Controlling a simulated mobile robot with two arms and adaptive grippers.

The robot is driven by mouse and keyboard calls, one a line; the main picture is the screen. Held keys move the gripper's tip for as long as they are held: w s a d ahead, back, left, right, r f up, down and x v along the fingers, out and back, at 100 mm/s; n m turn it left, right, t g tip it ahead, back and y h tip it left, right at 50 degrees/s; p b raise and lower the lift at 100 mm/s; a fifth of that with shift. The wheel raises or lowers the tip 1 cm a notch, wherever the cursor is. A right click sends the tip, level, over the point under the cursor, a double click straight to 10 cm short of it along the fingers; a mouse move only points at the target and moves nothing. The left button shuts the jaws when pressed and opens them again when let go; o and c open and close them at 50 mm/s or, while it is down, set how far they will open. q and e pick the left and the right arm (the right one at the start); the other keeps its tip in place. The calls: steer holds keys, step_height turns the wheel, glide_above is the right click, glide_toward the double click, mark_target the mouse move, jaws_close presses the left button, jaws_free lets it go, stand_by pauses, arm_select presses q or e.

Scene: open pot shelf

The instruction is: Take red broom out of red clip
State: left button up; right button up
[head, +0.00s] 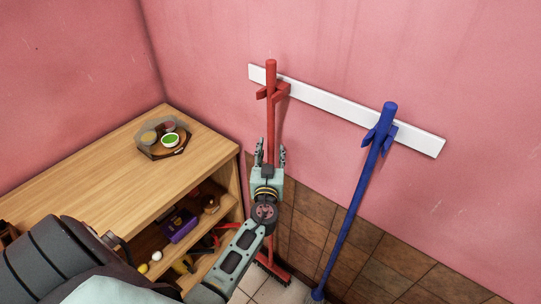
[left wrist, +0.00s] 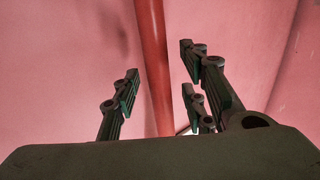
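The red broom (head: 271,127) hangs upright in the red clip (head: 280,91) on the white wall rail, its brush head (head: 273,269) near the floor. My left gripper (head: 270,153) is in front of the handle, below the clip. In the left wrist view the red handle (left wrist: 153,60) runs between the spread fingers (left wrist: 158,85), with gaps on both sides. The fingers are open and do not appear to grip it. The gripper and arm hide part of the lower handle. My right gripper is not in view.
A blue broom (head: 352,212) hangs in a blue clip to the right on the white rail (head: 330,104). A wooden shelf (head: 85,176) stands close on the left, with a tray of bowls (head: 163,140) on top and several items inside.

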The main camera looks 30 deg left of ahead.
arm_select(q)
jaws_close()
stand_by(0.3)
steer(key=c, duration=0.6)
jaws_free()
steer(key=shift+r, duration=0.1)
jaws_close()
